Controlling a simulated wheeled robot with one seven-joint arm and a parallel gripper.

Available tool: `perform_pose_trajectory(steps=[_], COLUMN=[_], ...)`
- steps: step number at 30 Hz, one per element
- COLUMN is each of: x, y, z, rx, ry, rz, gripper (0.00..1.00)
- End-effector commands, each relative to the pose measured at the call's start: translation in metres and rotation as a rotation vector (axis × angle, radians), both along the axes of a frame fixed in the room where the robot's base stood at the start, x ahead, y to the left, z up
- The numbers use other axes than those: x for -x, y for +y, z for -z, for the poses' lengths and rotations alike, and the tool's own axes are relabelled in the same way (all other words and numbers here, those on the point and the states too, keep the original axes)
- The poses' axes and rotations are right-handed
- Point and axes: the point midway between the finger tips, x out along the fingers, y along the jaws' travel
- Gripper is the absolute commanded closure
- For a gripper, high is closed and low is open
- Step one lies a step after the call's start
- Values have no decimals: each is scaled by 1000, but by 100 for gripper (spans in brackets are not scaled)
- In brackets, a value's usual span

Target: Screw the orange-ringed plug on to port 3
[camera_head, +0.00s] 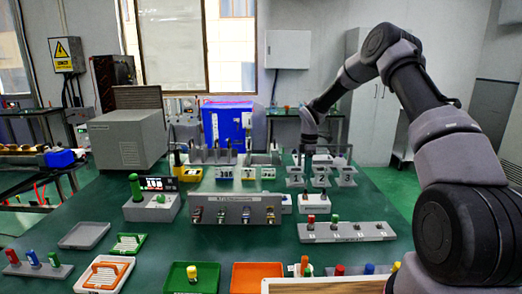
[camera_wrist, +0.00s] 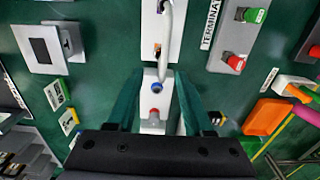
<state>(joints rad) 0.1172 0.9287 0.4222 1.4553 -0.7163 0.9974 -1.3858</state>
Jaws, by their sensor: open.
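I cannot pick out the orange-ringed plug with certainty. My gripper (camera_wrist: 157,103) is open in the wrist view, with its dark green fingers on either side of a white block (camera_wrist: 152,128). A blue-ended fitting (camera_wrist: 158,86) and a red-topped fitting (camera_wrist: 154,114) show between the fingers. I cannot tell whether the fingers touch anything.
A grey rack (camera_head: 347,232) with red and green plugs lies at the right. A green tray (camera_head: 178,283), an orange tray (camera_head: 239,280) and a white tray (camera_head: 87,284) lie along the front. Several small stands are at the back right.

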Motion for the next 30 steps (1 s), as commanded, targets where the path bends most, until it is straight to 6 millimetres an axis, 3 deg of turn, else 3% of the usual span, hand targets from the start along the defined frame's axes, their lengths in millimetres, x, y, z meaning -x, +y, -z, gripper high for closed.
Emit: perform_pose_trajectory(steps=[8,21,30], x=[1,1,1], y=[0,0,0], z=[9,68,89], rx=[0,0,0], ry=[3,2,2], rz=[2,2,2], gripper=[48,48,48])
